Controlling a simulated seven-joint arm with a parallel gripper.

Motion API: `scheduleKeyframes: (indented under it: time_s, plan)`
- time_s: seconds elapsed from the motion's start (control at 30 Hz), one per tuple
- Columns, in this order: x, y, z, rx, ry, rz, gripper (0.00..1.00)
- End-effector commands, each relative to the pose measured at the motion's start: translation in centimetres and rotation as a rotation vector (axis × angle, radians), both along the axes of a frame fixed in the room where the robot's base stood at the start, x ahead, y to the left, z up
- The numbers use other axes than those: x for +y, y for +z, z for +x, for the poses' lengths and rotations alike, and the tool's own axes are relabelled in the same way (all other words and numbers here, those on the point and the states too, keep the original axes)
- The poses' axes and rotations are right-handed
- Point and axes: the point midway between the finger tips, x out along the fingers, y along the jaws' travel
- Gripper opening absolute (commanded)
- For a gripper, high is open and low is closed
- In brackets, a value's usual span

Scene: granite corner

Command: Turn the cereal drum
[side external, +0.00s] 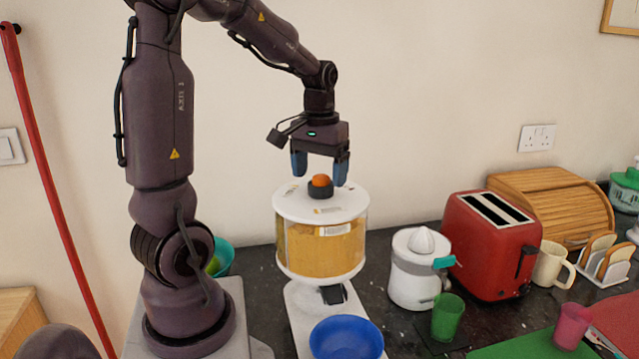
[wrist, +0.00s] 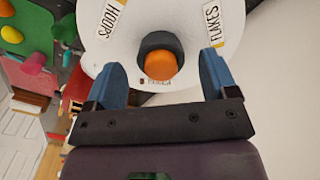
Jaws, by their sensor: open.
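The cereal drum (side external: 321,247) is a clear cylinder with yellow-orange cereal inside and a white lid (side external: 290,206). It stands on a white stand (side external: 300,310). An orange-topped dark knob (side external: 320,181) sits on the middle of the lid. My gripper (side external: 320,180) is open above the lid, its blue fingers on either side of the knob. In the wrist view the knob (wrist: 158,64) shows between and slightly beyond the fingertips (wrist: 160,66). The lid (wrist: 120,50) carries labels reading HOOPS and FLAKES.
A blue bowl (side external: 346,339) sits under the drum's front. A white juicer (side external: 415,283) and a red toaster (side external: 490,245) stand to the right on the dark counter. A green cup (side external: 446,317) stands in front of them. A teal bowl (side external: 222,255) is behind my arm.

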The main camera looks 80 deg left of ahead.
Motion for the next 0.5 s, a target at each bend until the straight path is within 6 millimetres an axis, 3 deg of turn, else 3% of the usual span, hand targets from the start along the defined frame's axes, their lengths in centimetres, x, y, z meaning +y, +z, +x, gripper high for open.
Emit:
scheduleKeyframes:
  time_s: [0.2,0.5]
  plan:
    - [0.0,-2.4,0.0,0.001,-0.001,-0.001,0.79]
    - [0.0,-2.7,0.0,-0.002,0.0,0.001,0.79]
